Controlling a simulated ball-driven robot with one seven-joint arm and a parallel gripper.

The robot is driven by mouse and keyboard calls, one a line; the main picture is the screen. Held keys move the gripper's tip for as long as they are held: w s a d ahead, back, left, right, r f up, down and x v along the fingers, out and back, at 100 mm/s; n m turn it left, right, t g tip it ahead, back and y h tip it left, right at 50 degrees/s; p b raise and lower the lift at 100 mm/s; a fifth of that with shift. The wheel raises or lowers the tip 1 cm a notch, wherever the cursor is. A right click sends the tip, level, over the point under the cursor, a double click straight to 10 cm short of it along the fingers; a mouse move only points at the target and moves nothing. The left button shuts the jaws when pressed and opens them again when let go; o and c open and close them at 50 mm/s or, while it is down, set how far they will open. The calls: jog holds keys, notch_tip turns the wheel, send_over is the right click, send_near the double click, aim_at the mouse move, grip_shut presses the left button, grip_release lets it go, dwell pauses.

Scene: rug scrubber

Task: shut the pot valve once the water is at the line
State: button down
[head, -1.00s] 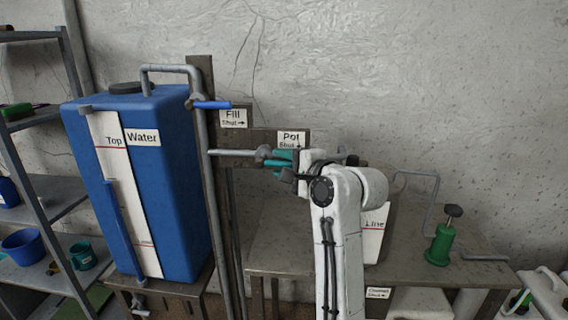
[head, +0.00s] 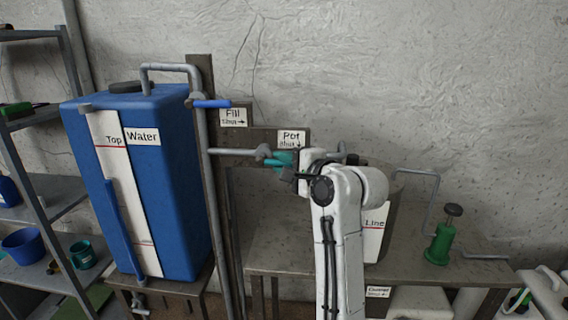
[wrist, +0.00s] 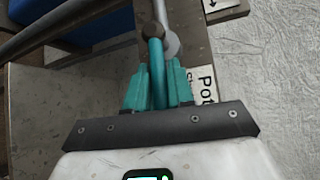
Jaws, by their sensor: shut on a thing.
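The pot valve (head: 263,152) sits on the grey pipe beside the sign reading Pot (head: 291,138). In the wrist view its teal handle (wrist: 156,72) runs from the round grey valve body down between my fingers. My gripper (head: 284,160) has teal fingers and is shut on this handle; the fingers also show in the wrist view (wrist: 158,88). The pot (head: 390,235) stands on the bench behind my arm and is mostly hidden. Its white gauge (head: 374,245) carries the word Line and a red mark. I cannot make out a water level there.
A blue water tank (head: 180,200) with a gauge strip stands at left. The fill valve's blue handle (head: 212,104) points right. A green hand pump (head: 440,243) stands on the metal bench (head: 410,265). A metal shelf (head: 55,190) is at far left.

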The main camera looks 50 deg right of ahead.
jog(key=shift+f, duration=0.15)
jog(key=f+m+t+b, duration=0.1)
jog(key=b, duration=0.2)
jog(key=shift+f+t, duration=0.25)
jog(key=shift+t, duration=0.15)
jog(key=w+a+f+m+t+h+b, duration=0.1)
jog(key=w+f+m+h+b, duration=0.1)
jog(key=m+h+b, duration=0.6)
jog(key=w+a+f+m+t+h+b, duration=0.1)
jog(key=m+h+b, duration=0.6)
jog(key=m, duration=0.7)
jog(key=shift+w+a+f+h+b, duration=0.45)
jog(key=shift+w+a+b, duration=0.2)
jog(key=shift+b, duration=0.55)
jog(key=shift+a+r, duration=0.1)
jog(key=shift+r, duration=0.05)
jog(key=c, duration=1.1)
grip_release()
jog(key=shift+m, duration=0.3)
